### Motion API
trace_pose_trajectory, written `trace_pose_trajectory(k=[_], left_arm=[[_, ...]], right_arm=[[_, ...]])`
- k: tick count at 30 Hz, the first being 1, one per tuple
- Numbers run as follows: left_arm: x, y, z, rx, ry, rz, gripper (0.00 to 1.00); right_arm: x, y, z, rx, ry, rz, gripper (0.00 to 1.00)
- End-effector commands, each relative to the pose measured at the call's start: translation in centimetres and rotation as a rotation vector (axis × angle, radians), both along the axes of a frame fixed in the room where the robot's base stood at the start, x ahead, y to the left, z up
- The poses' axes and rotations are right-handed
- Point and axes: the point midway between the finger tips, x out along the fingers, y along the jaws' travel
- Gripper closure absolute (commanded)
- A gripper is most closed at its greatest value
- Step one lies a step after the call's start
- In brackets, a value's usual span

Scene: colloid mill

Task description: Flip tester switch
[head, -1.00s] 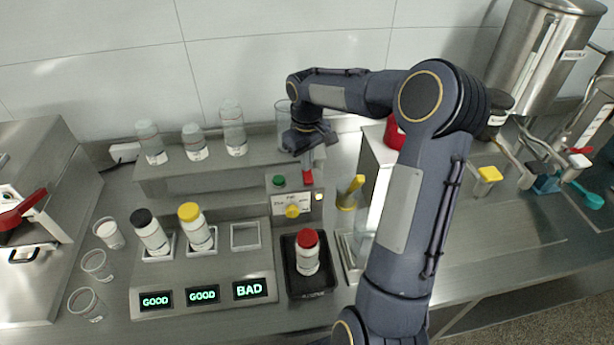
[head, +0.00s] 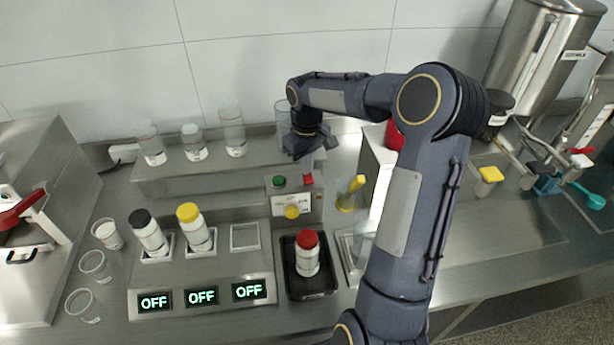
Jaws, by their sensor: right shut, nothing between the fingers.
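The tester (head: 205,275) is a steel unit with three slots and three displays that all read OFF (head: 202,296). A black-capped bottle (head: 149,234) and a yellow-capped bottle (head: 195,227) stand in two slots; the right slot (head: 245,236) is empty. My right gripper (head: 312,151) is shut and empty, just above and behind the red switch, apart from it. My left gripper is out of view.
A red-capped bottle (head: 306,253) stands in a black tray (head: 313,292) right of the tester. Clear bottles (head: 233,130) stand on the shelf behind. Several clear cups (head: 95,266) stand at the left. A yellow-handled tool (head: 355,185) stands right of the control box.

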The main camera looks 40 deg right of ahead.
Motion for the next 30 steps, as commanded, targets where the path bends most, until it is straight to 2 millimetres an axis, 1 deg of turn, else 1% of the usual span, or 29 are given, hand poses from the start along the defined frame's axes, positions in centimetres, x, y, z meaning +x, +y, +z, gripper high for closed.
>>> trace_pose_trajectory(k=[2, 19, 27, 30], left_arm=[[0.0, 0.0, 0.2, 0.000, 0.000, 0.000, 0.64], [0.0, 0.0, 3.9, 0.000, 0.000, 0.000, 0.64], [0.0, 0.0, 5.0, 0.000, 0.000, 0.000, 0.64], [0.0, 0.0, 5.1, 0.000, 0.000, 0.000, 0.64]], right_arm=[[-0.1, 0.1, 0.0, 0.003, 0.006, 0.000, 1.00], [-0.1, 0.0, 4.7, 0.001, 0.004, 0.000, 1.00], [-0.1, 0.0, 6.7, 0.001, 0.002, -0.001, 1.00], [-0.1, 0.0, 6.8, 0.001, 0.003, -0.001, 1.00]])
